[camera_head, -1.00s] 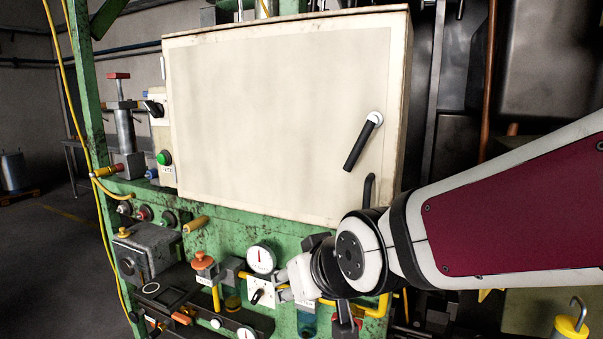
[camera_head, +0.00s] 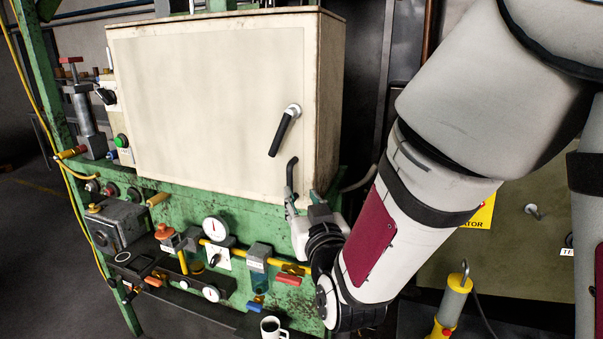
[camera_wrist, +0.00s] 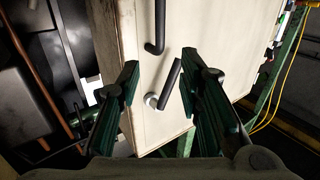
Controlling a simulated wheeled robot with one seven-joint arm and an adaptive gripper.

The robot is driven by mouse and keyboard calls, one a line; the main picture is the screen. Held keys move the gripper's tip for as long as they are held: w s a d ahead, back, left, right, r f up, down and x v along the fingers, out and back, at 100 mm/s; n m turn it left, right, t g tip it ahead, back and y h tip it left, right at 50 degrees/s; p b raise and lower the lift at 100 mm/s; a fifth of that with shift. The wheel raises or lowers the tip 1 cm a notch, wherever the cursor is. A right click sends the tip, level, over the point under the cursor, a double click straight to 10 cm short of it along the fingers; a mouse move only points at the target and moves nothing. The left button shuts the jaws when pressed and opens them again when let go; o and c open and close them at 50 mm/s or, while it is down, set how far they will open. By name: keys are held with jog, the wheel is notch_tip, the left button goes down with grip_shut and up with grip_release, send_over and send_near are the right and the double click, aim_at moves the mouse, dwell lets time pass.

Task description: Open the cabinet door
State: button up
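The cabinet (camera_head: 215,95) is a cream box on a green frame, and its front door looks shut. A black lever handle (camera_head: 283,132) on a white round base slants on the door's right side. Below it is a bent black pull handle (camera_head: 290,172). My gripper (camera_head: 304,198) is just below the pull handle, fingers pointing up. The wrist view appears upside down: my gripper (camera_wrist: 160,65) is open, with the pull handle (camera_wrist: 158,30) and the lever handle (camera_wrist: 171,82) seen through the gap between its fingers. Neither handle is visibly gripped; contact cannot be told.
Below the cabinet are a gauge (camera_head: 215,229), yellow pipes and several valves on the green frame. A yellow lamp-like object (camera_head: 452,305) stands at lower right. Dark panels stand right of the cabinet.

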aim_at(290, 176)
jog(key=x, duration=1.3)
jog(key=shift+c, duration=0.3)
grip_shut()
